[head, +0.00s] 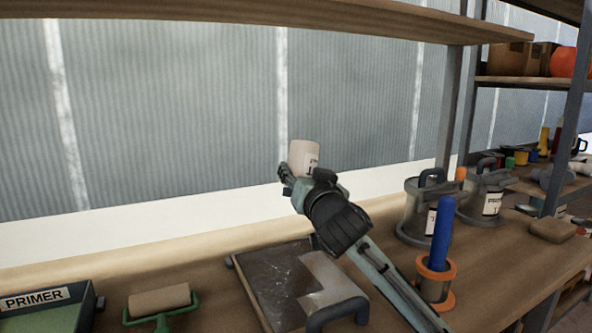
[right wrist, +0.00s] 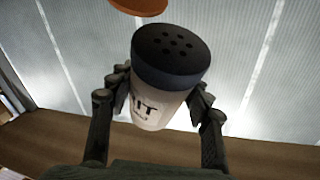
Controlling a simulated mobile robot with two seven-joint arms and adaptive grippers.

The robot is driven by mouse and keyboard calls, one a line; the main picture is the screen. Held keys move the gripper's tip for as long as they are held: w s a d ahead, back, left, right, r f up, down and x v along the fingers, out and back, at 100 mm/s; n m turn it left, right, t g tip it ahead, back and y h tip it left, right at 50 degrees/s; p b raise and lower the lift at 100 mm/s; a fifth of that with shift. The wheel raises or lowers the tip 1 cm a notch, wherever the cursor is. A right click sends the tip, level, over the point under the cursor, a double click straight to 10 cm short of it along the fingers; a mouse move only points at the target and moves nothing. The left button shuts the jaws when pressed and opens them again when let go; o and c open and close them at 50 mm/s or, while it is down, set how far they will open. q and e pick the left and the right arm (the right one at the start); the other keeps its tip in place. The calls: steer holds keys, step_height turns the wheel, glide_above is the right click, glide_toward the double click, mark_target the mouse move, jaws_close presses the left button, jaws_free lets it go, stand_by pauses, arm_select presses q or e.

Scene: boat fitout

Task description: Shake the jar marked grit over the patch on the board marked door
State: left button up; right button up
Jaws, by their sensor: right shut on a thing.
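My right gripper (head: 298,176) is shut on a pale jar (head: 303,154), held up in front of the grey corrugated wall, above the bench. In the right wrist view the jar (right wrist: 154,106) sits between both fingers of the right gripper (right wrist: 155,100). It has a dark lid (right wrist: 171,47) with several holes, and the letters "IT" show on its label. The lid does not show in the head view. No board with a readable "door" mark and no patch can be made out. My left gripper is not in view.
On the bench are a dark flat plate (head: 275,277) with a handle, a roller (head: 160,299), a primer tray (head: 40,305), a blue-handled tool (head: 441,235) in an orange holder, and metal cans (head: 415,212). A shelf (head: 300,14) runs above.

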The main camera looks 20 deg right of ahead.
mark_target(308, 174)
steer(key=shift+s+f, duration=0.15)
steer(key=shift+s, duration=0.6)
steer(key=shift+s+r+p, duration=0.25)
steer(key=shift+s, duration=0.4)
steer(key=shift+s+r+p, duration=0.25)
steer(key=shift+s, duration=0.35)
steer(key=shift+s+d+r+p, duration=0.1)
steer(key=shift+s+r+p, duration=0.05)
steer(key=shift+s, duration=0.35)
steer(key=shift+s+r+p, duration=0.1)
steer(key=shift+s+p, duration=0.05)
steer(key=shift+s, duration=0.35)
steer(key=shift+s+f, duration=0.25)
steer(key=shift+s, duration=0.8)
steer(key=shift+w+r, duration=0.25)
steer(key=shift+w, duration=0.85)
steer(key=shift+w+f, duration=0.25)
steer(key=shift+w, duration=0.5)
steer(key=shift+w+f, duration=0.25)
steer(key=shift+w, duration=0.5)
steer(key=shift+w+f, duration=0.25)
steer(key=shift+w, duration=0.5)
steer(key=shift+w+r, duration=0.25)
steer(key=shift+w, duration=0.35)
steer(key=shift+w+r, duration=0.25)
steer(key=shift+w, duration=0.3)
steer(key=shift+w+r, duration=0.25)
steer(key=shift+w, duration=0.7)
steer(key=w, duration=0.3)
steer(key=shift+w+f, duration=0.25)
